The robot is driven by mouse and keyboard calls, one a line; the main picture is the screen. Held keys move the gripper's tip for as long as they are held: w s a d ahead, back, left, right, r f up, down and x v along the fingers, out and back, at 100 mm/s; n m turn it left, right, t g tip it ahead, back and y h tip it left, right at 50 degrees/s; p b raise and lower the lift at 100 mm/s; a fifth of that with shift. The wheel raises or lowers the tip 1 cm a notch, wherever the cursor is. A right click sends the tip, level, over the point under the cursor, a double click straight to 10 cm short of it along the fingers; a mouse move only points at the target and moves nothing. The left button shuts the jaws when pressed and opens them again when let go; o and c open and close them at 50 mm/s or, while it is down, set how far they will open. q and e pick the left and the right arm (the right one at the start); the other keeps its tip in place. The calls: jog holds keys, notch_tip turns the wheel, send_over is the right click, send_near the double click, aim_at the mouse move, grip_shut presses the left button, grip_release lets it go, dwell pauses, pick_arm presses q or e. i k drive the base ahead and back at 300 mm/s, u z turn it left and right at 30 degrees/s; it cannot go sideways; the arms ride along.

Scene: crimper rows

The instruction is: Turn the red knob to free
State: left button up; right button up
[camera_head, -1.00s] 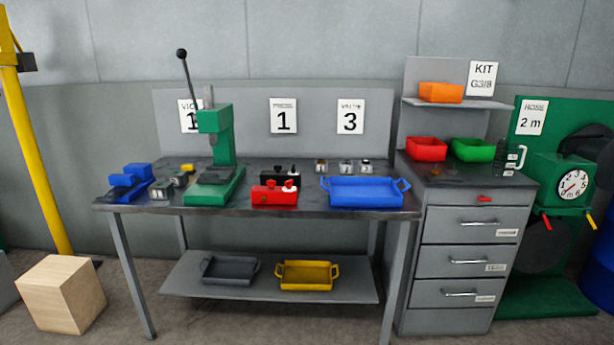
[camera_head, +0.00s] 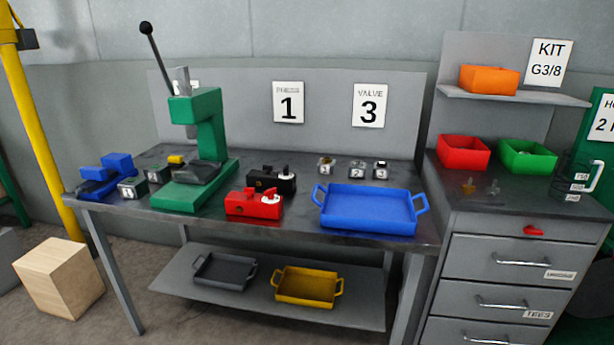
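A small red knob (camera_head: 534,230) sits on the front of the grey drawer cabinet (camera_head: 490,229), just under its top and above the top drawer. It looks like a short bar lying roughly level; any marking beside it is too small to read. Neither of my grippers shows in the head view, and nothing touches the knob.
The workbench (camera_head: 400,229) stands left of the cabinet. It bears a green press (camera_head: 205,140), a red block (camera_head: 254,204), a black block (camera_head: 272,180) and a blue tray (camera_head: 368,208). Red (camera_head: 464,152) and green (camera_head: 527,155) bins sit on the cabinet. The floor in front is mostly out of view.

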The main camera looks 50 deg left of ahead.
aim_at(251, 192)
jog(key=u, duration=0.2)
jog(key=i, duration=1.2)
jog(key=u, duration=0.55)
